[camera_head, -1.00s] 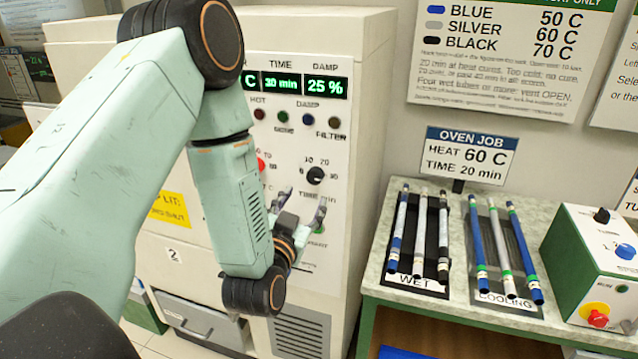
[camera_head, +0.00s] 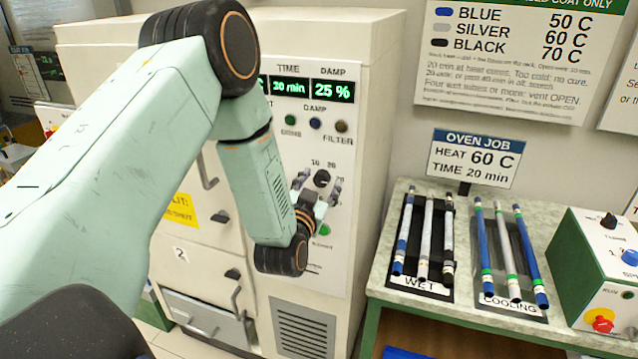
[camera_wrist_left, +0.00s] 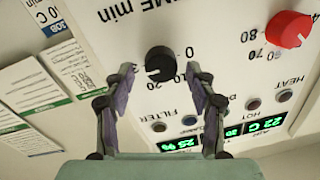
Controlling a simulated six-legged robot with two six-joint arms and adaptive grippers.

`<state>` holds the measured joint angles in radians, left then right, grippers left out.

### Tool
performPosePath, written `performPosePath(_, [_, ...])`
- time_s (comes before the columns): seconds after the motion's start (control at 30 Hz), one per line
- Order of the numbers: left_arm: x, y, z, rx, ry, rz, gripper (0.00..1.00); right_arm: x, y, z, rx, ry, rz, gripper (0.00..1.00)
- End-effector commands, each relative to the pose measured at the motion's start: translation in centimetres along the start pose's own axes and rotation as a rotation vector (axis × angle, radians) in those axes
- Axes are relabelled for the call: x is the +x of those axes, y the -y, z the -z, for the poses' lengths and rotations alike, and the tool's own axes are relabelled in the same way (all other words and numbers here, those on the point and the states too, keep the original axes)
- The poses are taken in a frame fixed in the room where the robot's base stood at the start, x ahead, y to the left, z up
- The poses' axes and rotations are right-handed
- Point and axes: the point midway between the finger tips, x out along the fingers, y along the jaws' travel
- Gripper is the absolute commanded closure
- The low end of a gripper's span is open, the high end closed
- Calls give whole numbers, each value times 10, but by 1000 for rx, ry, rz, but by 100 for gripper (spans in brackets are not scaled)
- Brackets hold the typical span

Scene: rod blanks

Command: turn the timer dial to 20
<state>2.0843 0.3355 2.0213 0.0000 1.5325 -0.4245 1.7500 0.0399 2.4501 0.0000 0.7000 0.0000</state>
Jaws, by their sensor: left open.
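The timer dial (camera_head: 322,178) is a small black knob on the oven's white front panel, with printed numbers around it. In the left wrist view the dial (camera_wrist_left: 160,62) shows upside down below the TIME min label, with a pale mark on its rim. My left gripper (camera_head: 318,192) is at the panel in front of the dial. In the wrist view its two fingers (camera_wrist_left: 160,74) stand apart, one on each side of the dial, with gaps visible. The time display (camera_head: 289,87) is lit, but its first digit is hard to read. My right gripper is not in view.
A red heat knob (camera_wrist_left: 288,29) sits near the dial, and a green button (camera_head: 325,230) is below it. A sign (camera_head: 474,160) reads HEAT 60 C, TIME 20 min. The bench (camera_head: 385,285) at right holds racks of rods and a green-sided box (camera_head: 570,265).

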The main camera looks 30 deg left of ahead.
Motion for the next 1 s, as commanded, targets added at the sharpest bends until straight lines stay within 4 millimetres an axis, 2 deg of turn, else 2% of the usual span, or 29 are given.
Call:
performPosePath(0.07, [0,0,0,0,1,0,45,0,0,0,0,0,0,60])
performPosePath(0.7, [0,0,0,0,0,1,98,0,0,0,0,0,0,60])
performPosePath(1.0, [0,1,0,-44,1,1,98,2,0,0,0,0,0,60])
